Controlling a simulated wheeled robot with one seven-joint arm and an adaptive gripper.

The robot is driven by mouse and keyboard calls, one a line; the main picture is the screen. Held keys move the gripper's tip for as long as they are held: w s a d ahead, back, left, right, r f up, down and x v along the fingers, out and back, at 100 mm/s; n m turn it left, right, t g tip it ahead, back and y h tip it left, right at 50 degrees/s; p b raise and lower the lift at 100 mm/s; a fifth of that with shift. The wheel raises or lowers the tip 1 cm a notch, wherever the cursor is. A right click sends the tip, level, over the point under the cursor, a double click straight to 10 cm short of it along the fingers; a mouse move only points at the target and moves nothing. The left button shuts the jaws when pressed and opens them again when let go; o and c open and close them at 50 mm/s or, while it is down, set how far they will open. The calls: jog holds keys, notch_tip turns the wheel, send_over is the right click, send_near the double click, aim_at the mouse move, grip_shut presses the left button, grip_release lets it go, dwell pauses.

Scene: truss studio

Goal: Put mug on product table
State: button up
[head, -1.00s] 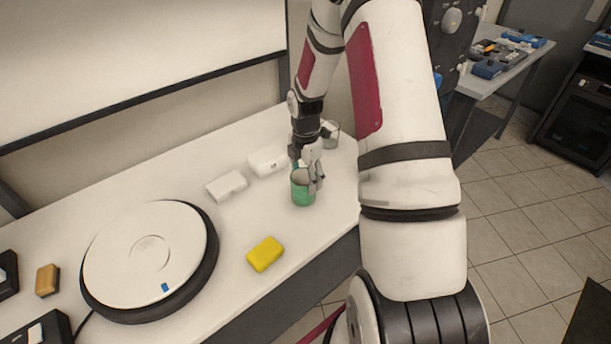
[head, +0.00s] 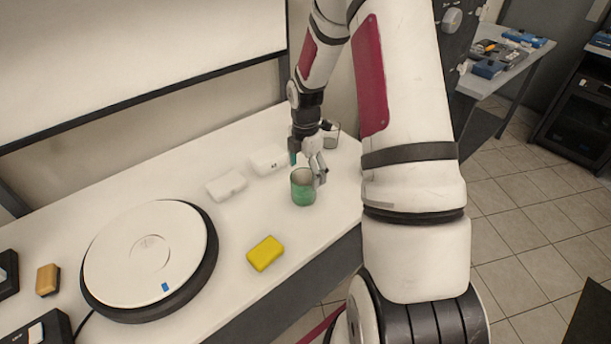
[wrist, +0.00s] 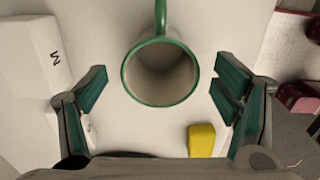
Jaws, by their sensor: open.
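A green mug (head: 302,190) with a pale inside stands upright on the white table (head: 322,225), near its right end. My gripper (head: 307,163) is open above and beside the mug, with its fingers apart. In the wrist view the mug (wrist: 160,72) shows from above, its handle pointing to the top of the picture. It lies between the two spread fingers of my gripper (wrist: 160,80), with a clear gap on each side. Nothing is held.
A round white turntable (head: 150,255) takes up the table's left part. A yellow block (head: 265,253) lies in front of the mug. Two white boxes (head: 227,186) (head: 269,160) lie behind it. A clear glass (head: 331,136) stands behind my gripper.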

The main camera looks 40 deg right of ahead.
jog(key=s+a+r+m+h, duration=0.1)
jog(key=a+r+m, duration=0.15)
jog(key=r, duration=0.65)
jog(key=s+a+r+m, duration=0.1)
jog(key=a+r, duration=0.2)
jog(key=r, duration=0.6)
jog(key=s+a+r+m+t, duration=0.1)
jog(key=s+a+r+m, duration=0.3)
jog(key=s, duration=0.3)
jog(key=s+a+r+m+t, duration=0.2)
jog(key=s+a+r+m, duration=0.2)
jog(key=s+a+m, duration=0.2)
jog(key=s+a+r+m+t+y, duration=0.1)
jog(key=s+a+r+m, duration=0.3)
jog(key=s, duration=0.4)
jog(key=shift+s+a+m+t, duration=0.15)
jog(key=shift+a+m+t, duration=0.3)
jog(key=shift+a+t, duration=0.05)
jog(key=shift+r, duration=0.1)
